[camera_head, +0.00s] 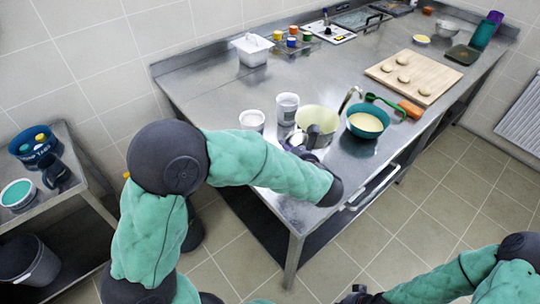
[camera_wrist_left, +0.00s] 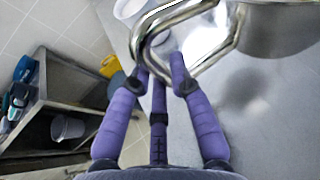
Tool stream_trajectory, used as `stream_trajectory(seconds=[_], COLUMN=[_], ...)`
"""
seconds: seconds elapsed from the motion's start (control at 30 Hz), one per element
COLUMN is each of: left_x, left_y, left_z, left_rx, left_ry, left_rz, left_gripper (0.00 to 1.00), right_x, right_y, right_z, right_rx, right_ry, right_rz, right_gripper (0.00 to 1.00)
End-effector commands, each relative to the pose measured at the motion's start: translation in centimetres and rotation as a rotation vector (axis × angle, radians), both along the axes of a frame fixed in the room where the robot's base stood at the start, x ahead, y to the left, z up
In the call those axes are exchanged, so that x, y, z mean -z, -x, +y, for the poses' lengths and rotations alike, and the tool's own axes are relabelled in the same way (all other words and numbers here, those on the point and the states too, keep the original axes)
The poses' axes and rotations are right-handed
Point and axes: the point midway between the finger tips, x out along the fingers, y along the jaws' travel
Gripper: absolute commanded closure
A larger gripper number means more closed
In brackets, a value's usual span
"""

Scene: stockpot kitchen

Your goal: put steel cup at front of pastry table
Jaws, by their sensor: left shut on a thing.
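The steel cup (camera_head: 317,115), with a pale inside, stands out near the front edge of the steel pastry table (camera_head: 222,94). In the left wrist view its shiny body (camera_wrist_left: 285,28) is at the upper right, and its looped handle (camera_wrist_left: 188,12) runs between my fingers. My left gripper (camera_head: 307,140) is shut on this handle; it also shows in the left wrist view (camera_wrist_left: 160,80). The arm hides part of the table front. I cannot tell whether the cup touches the table. My right gripper (camera_head: 358,296) is at the bottom edge, mostly cut off, its opening unclear.
A teal bowl (camera_head: 367,118) stands close to the right of the cup. White containers (camera_head: 287,105) (camera_head: 252,120) stand to its left. A wooden board (camera_head: 413,77) with dough pieces lies further right. A side shelf (camera_head: 75,190) stands at left. The table's middle is fairly clear.

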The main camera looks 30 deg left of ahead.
Motion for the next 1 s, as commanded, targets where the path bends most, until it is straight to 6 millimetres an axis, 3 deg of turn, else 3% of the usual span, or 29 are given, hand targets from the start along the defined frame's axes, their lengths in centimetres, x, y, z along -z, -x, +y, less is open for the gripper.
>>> stream_trajectory(seconds=[0.17,0.4,0.67,1.0], left_x=[2.0,5.8,6.8,10.6], left_y=[-0.9,-1.7,-2.0,-2.2], left_z=[4.0,6.7,7.7,8.2], left_rx=[-0.006,-0.003,-0.001,0.001], left_ry=[0.001,0.0,0.0,-0.001], left_rz=[-0.001,0.0,-0.003,-0.002], left_gripper=[1.0,1.0,1.0,1.0], right_x=[1.7,3.5,4.0,6.2], right_y=[0.0,0.0,0.0,0.0], right_z=[0.0,0.0,0.0,0.0], right_rx=[0.0,0.0,0.0,0.0], right_ry=[0.0,0.0,0.0,0.0], right_rz=[0.0,0.0,0.0,0.0], right_gripper=[1.0,1.0,1.0,1.0])
